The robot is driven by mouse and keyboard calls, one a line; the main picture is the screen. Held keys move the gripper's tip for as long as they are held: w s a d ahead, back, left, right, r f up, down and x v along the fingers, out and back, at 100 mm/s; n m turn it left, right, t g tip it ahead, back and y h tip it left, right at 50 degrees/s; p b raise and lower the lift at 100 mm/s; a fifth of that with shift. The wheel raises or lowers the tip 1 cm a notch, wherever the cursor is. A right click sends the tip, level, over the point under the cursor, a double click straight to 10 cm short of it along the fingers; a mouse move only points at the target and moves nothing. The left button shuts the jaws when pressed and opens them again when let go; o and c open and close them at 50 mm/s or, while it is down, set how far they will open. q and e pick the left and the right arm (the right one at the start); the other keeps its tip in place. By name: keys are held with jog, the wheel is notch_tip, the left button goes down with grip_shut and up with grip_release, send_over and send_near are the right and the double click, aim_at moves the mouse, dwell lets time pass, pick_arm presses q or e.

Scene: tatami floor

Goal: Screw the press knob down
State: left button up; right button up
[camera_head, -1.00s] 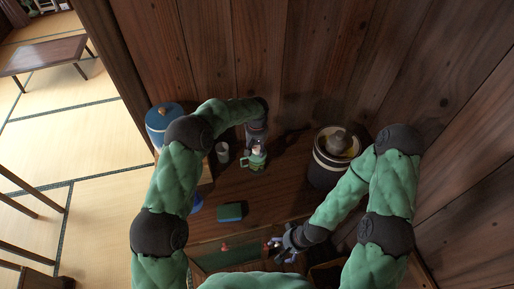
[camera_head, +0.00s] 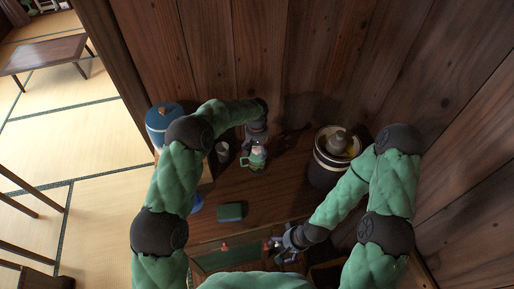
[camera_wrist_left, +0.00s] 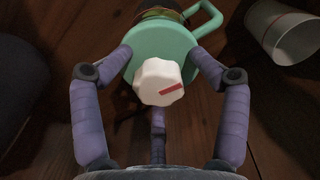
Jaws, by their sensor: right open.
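The press (camera_head: 255,161) stands upright on the wooden counter, with a green body and a handle on its left side in the head view. In the left wrist view it has a round green lid (camera_wrist_left: 150,42) and a white lobed knob (camera_wrist_left: 159,83) with a red mark on top. My left gripper (camera_head: 256,142) is at the press from above. Its fingers (camera_wrist_left: 162,58) are spread on both sides of the lid, with gaps to the knob; I cannot tell whether the tips touch the lid. My right gripper (camera_head: 279,246) is open near the counter's front edge, away from the press.
A grey cup (camera_head: 222,152) stands close left of the press and shows in the left wrist view (camera_wrist_left: 284,30). A blue lidded canister (camera_head: 161,118) stands at the left and a dark pot (camera_head: 326,166) at the right. A green sponge-like block (camera_head: 230,212) lies in front. Wooden walls close the back.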

aim_at(257, 148)
pick_arm(q)
jog(key=shift+r+p, duration=1.3)
jog(key=shift+r, duration=1.2)
jog(key=shift+r+p, duration=0.95)
jog(key=shift+r, duration=1.05)
